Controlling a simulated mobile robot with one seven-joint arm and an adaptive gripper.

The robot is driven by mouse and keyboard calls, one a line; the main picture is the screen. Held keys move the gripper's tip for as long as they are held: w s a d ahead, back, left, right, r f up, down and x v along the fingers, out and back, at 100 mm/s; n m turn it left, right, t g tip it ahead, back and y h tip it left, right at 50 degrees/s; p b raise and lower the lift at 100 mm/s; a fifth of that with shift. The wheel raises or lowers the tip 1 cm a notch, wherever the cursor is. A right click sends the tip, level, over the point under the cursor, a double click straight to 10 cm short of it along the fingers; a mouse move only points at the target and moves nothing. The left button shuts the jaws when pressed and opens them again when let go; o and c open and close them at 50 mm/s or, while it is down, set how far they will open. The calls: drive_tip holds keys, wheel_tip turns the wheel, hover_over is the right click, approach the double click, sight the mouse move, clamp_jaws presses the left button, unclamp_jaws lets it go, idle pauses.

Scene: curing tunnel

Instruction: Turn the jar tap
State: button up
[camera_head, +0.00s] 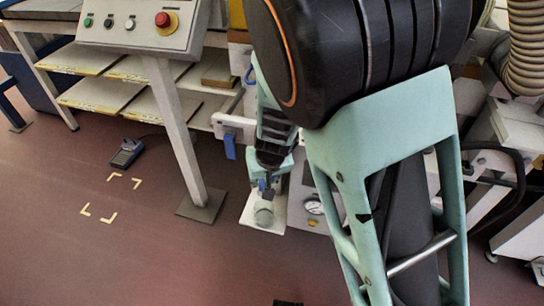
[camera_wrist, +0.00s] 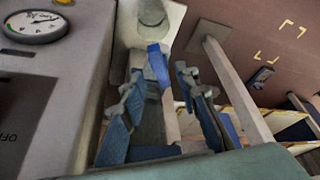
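A grey, rounded, glass-like body that looks like the jar (camera_head: 264,217) stands on a white plate just below my gripper (camera_head: 266,184) in the head view. Its rounded end also shows at the top of the wrist view (camera_wrist: 150,12). A small blue piece, which looks like the tap lever (camera_wrist: 158,63), shows below the jar in the wrist view, beyond my fingertips and nearer the left one. My gripper (camera_wrist: 160,82) is open, its two blue-padded fingers apart. Whether a finger touches the blue piece I cannot tell. The tap's body is mostly hidden.
A grey cabinet with a round gauge (camera_wrist: 35,27) stands close to my gripper; the gauge also shows in the head view (camera_head: 313,206). A control panel (camera_head: 140,22) on a slanting post (camera_head: 177,130) and shelves (camera_head: 118,100) stand left.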

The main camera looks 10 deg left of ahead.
sight(263, 184)
drive_tip(key=shift+b+x, duration=0.45)
drive_tip(key=shift+x, duration=1)
clamp_jaws()
